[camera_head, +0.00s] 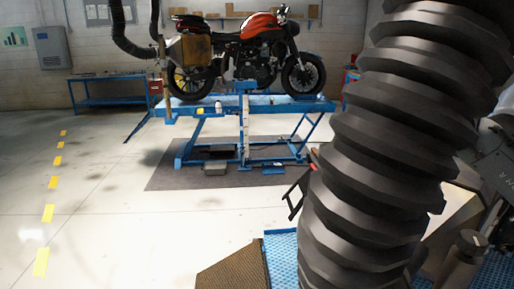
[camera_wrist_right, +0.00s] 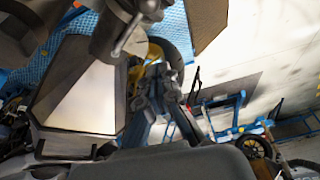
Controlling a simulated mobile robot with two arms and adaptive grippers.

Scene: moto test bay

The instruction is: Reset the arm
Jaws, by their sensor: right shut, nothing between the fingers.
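My left gripper is not in the head view. In the right wrist view, a dark jointed shape near the middle looks like my right gripper (camera_wrist_right: 157,90); it is shut and holds nothing. A blurred dark rounded part fills the bottom of that view. The head view does not clearly show my right gripper; a thick black ribbed hose (camera_head: 375,155) covers much of its right side.
A red and black motorcycle (camera_head: 262,55) stands on a blue lift table (camera_head: 290,105). The left floor is clear.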

